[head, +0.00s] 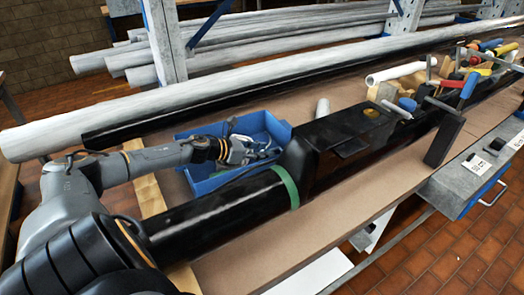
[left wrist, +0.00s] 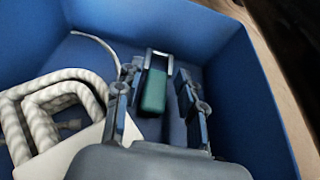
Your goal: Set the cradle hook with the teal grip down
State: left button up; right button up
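The cradle hook with the teal grip (left wrist: 153,92) is in the blue bin in the left wrist view, its bright metal end pointing away from me. My left gripper (left wrist: 156,82) has one finger on each side of the teal grip, and a gap shows on the right side. The fingers look open, not closed on it. In the head view my left gripper (head: 236,151) reaches into the blue bin (head: 270,124), and I cannot make out the hook there. My right gripper is not in view.
A coiled pale rope (left wrist: 60,100) and a white card lie left of the fingers. The bin walls are close around. A black mast (head: 220,213) with a green band runs in front of the bin, and a long white tube (head: 250,80) behind. Tools crowd the far right bench.

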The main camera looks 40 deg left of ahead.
pick_arm(q)
jog(key=shift+s+d+f, duration=0.1)
jog(key=shift+s+f, duration=0.05)
jog(key=shift+f, duration=0.05)
jog(key=shift+r+p, duration=0.3)
jog(key=shift+p, duration=0.05)
jog(key=shift+r+p, duration=0.55)
jog(key=shift+s+a+f+b, duration=0.3)
jog(key=shift+s+f+b, duration=0.05)
jog(key=shift+s, duration=0.05)
jog(key=v, duration=0.2)
jog(key=shift+s+r, duration=0.3)
jog(key=shift+r, duration=0.1)
jog(key=shift+p+v, duration=0.6)
jog(key=shift+v, duration=0.55)
jog(key=p+v, duration=0.3)
jog(key=v, duration=0.2)
jog(key=shift+r, duration=0.15)
jog(key=shift+s+a+r, duration=0.15)
jog(key=shift+s+a, duration=0.05)
jog(key=shift+s, duration=0.15)
